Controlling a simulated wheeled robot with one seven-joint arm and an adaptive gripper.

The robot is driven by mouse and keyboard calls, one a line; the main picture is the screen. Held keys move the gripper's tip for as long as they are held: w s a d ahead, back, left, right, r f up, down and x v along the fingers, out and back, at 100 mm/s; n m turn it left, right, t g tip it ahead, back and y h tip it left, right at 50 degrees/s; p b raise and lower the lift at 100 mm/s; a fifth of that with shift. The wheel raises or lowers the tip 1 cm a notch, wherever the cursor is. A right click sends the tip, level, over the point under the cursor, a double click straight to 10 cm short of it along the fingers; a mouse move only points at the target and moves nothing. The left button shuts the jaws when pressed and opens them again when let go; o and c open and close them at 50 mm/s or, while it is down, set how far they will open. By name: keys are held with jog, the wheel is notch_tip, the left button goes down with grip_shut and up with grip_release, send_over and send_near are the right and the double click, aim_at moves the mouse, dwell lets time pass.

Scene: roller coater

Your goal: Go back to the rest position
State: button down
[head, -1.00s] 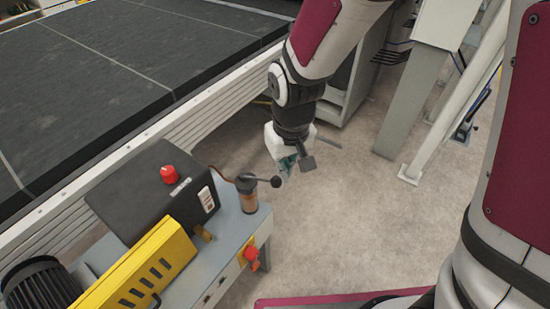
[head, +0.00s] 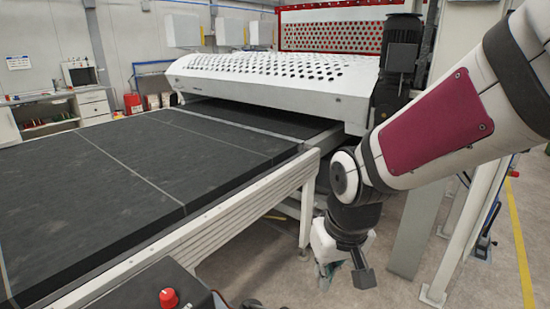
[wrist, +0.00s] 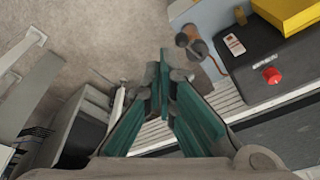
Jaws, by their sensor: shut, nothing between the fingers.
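My gripper (wrist: 166,88) shows in the wrist view with its green-padded fingers together at the tips and nothing between them. In the head view my gripper (head: 328,272) hangs from the wrist, pointing down, to the right of the conveyor's front edge. It is over the floor and apart from the machine. Its fingertips are small and partly hidden there by the wrist.
The black conveyor bed (head: 120,165) fills the left, with a white perforated hood (head: 275,75) behind. A control box with a red knob (head: 169,298) stands low in front; the wrist view shows a lever (wrist: 190,40) beside it. Floor (head: 270,275) is clear below my gripper.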

jog(key=s+d+r+m+t, duration=0.2)
jog(key=s+d+r+t, duration=0.1)
jog(key=s+d+r, duration=0.6)
notch_tip(320, 180, up, 4)
jog(key=shift+s+d+f+m+h, duration=0.1)
jog(key=shift+s+d+m+h, duration=0.25)
jog(key=shift+s, duration=0.85)
